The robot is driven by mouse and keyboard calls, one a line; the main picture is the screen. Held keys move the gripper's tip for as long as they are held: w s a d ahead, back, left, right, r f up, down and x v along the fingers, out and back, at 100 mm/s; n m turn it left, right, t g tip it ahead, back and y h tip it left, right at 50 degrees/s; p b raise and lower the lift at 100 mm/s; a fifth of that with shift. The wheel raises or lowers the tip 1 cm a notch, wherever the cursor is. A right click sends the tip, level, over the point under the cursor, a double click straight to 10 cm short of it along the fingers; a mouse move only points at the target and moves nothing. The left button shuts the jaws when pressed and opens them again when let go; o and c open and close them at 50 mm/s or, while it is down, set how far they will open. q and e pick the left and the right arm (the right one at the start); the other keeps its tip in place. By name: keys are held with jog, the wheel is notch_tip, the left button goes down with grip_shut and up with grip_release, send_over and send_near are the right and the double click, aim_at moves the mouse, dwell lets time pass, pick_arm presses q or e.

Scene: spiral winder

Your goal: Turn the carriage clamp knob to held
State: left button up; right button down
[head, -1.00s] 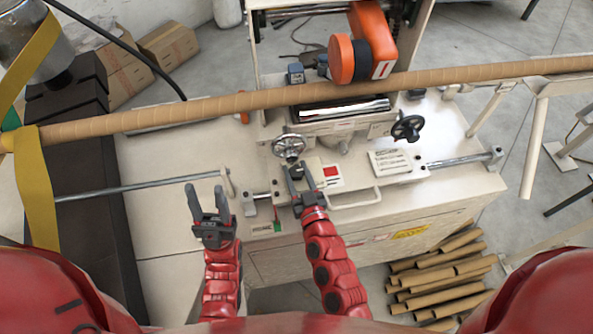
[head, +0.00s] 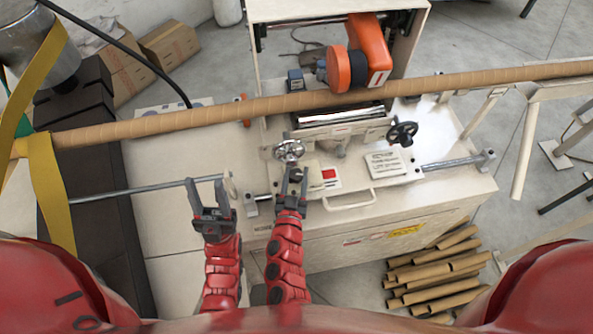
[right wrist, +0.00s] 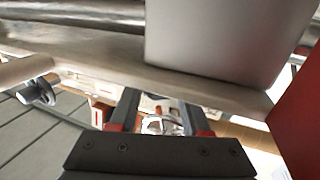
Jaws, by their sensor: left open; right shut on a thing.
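My right gripper (head: 294,174) stands at the front of the winder's carriage, its fingertips just below a silver handwheel (head: 289,150). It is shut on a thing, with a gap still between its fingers. The carriage clamp knob cannot be made out clearly; the fingers hide what they hold in the head view. In the right wrist view a pale, shiny part (right wrist: 162,122) shows between the fingers. My left gripper (head: 207,188) is open and empty, apart from the carriage, with its fingers pointing up near the end of a metal rod.
A black handwheel (head: 403,133) and a loop handle (head: 348,201) are to the right on the carriage. A long cardboard tube (head: 220,112) crosses above the machine. The metal rod (head: 130,189) runs left. Several loose tubes (head: 437,275) lie on the floor at right.

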jog(key=shift+m+g+h+b, duration=0.35)
jog(key=shift+m+h, duration=0.75)
jog(key=shift+h, duration=0.9)
jog(key=shift+c, duration=1.8)
grip_release()
jog(key=shift+r, duration=0.1)
